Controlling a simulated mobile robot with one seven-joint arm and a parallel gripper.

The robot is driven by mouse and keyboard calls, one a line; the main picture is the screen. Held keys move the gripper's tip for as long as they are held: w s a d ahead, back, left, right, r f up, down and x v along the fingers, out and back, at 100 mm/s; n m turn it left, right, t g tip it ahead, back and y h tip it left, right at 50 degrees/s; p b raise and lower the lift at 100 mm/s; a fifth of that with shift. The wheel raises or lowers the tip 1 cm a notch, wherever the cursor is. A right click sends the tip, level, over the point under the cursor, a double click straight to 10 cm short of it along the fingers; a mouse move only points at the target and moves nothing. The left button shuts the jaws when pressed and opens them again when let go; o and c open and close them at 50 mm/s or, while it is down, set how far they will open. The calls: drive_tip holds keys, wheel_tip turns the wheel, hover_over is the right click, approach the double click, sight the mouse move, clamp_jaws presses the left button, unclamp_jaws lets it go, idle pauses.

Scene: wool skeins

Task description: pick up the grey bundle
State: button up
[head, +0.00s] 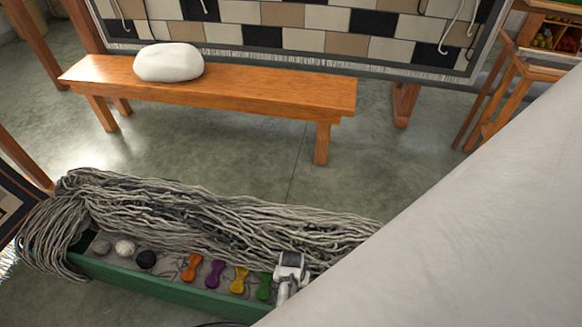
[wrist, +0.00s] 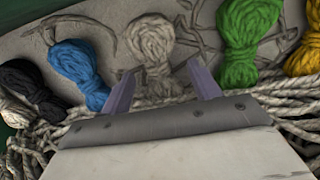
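The grey bundle (wrist: 154,42) is a pale beige-grey wool skein, lying in the wrist view's top middle with its narrower end towards me. My gripper (wrist: 162,70) is open, its two fingertips on either side of the skein's narrow lower part. I cannot tell whether they touch it or how far above it they are. In the head view my gripper (head: 290,268) is over the right part of the green-sided trough (head: 160,288). The grey bundle is hidden there behind my gripper and arm.
In the wrist view a green skein (wrist: 245,40) and a yellow one (wrist: 306,52) lie right of the grey bundle; a blue skein (wrist: 78,70) and a black one (wrist: 30,88) lie left. Loose grey strands (head: 200,213) drape along the trough. A bench (head: 260,95) stands behind.

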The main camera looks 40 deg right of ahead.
drive_tip(key=c, duration=0.8)
drive_tip(key=shift+r, duration=0.1)
